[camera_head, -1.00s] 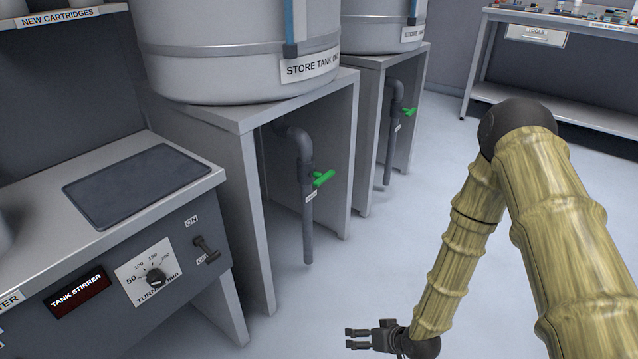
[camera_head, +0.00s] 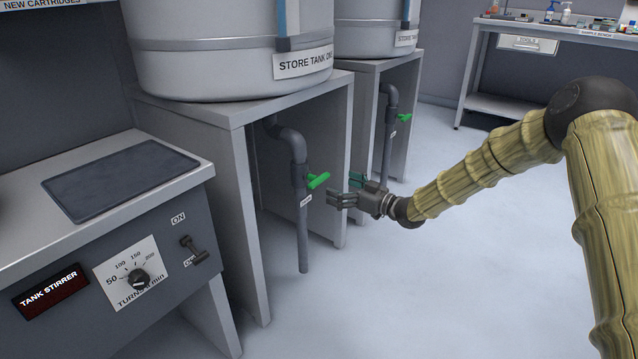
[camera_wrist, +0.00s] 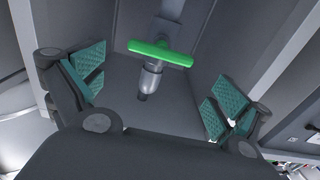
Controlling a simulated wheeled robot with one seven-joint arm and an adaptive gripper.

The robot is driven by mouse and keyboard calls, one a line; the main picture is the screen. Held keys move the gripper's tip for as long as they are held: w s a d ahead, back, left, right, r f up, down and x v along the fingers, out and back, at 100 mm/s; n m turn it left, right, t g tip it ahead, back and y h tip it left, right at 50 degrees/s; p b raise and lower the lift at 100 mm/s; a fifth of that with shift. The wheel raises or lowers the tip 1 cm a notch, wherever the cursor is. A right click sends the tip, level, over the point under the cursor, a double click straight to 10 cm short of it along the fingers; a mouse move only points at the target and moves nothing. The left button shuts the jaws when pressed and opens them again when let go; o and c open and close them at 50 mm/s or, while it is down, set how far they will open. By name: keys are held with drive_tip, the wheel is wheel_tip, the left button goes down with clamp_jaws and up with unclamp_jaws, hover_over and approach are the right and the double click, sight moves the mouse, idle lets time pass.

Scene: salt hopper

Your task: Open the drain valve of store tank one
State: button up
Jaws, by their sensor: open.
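Store tank one (camera_head: 230,50) stands on a grey stand (camera_head: 238,115) left of centre in the head view. A dark drain pipe (camera_head: 303,230) comes down under it. On the pipe sits the drain valve with a green handle (camera_head: 318,181), which sticks out sideways from the pipe. My gripper (camera_head: 340,192) is open and empty, just right of the handle and apart from it. In the wrist view the green handle (camera_wrist: 160,53) lies crosswise beyond and between the spread fingers (camera_wrist: 155,95), with the pipe behind it.
A second tank (camera_head: 372,35) with its own pipe and green valve handle (camera_head: 404,118) stands behind to the right. The tank stirrer panel (camera_head: 140,270) is at the lower left. A bench (camera_head: 510,105) stands far right. The floor (camera_head: 400,290) at the right is clear.

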sight(322, 181)
drive_tip(key=b+x, duration=0.1)
drive_tip(key=x, duration=0.2)
drive_tip(key=b+x, duration=0.1)
drive_tip(key=x, duration=0.2)
drive_tip(key=shift+w+a+f+b, duration=0.15)
drive_tip(key=shift+a+f+b, duration=0.05)
drive_tip(key=shift+b, duration=0.15)
drive_tip(key=shift+x, duration=0.75)
drive_tip(key=shift+r, duration=0.15)
drive_tip(key=c, duration=0.8)
